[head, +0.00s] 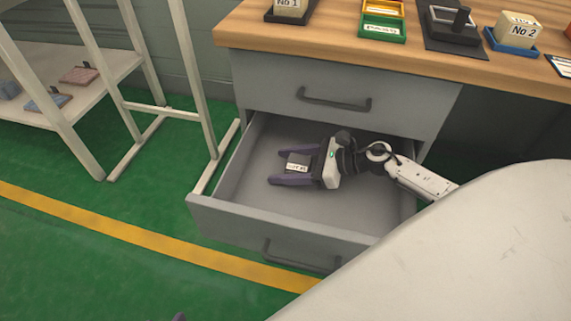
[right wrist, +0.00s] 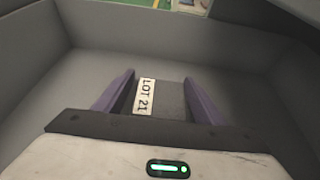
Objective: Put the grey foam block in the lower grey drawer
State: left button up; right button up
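The grey foam block (head: 297,162) is small, with a white label on top. It lies inside the lower grey drawer (head: 230,210), which is pulled out. My right gripper (head: 290,167) is in the drawer, its two purple fingers on either side of the block. In the right wrist view the block (right wrist: 171,98) carries a "LOT 21" label and lies between the spread fingers (right wrist: 160,95), with what looks like a narrow gap at the sides. The gripper looks open. Of my left gripper, only a small dark tip (head: 180,317) may show at the bottom edge.
The upper drawer (head: 400,100) above is shut. The wooden worktop (head: 300,45) carries a yellow and green tray (head: 382,25) and a "No 2" block (head: 518,28) on a blue base. A pale shelf rack (head: 100,70) stands at the left. My pale body covers the lower right.

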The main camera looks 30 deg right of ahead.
aim_at(302, 163)
jog(key=shift+r+p, duration=0.25)
jog(key=shift+p, duration=0.05)
jog(key=p+v, duration=0.1)
jog(key=v, duration=0.6)
jog(key=shift+s+d+r, duration=0.1)
jog(key=shift+s+d, duration=0.05)
jog(key=shift+d, duration=0.05)
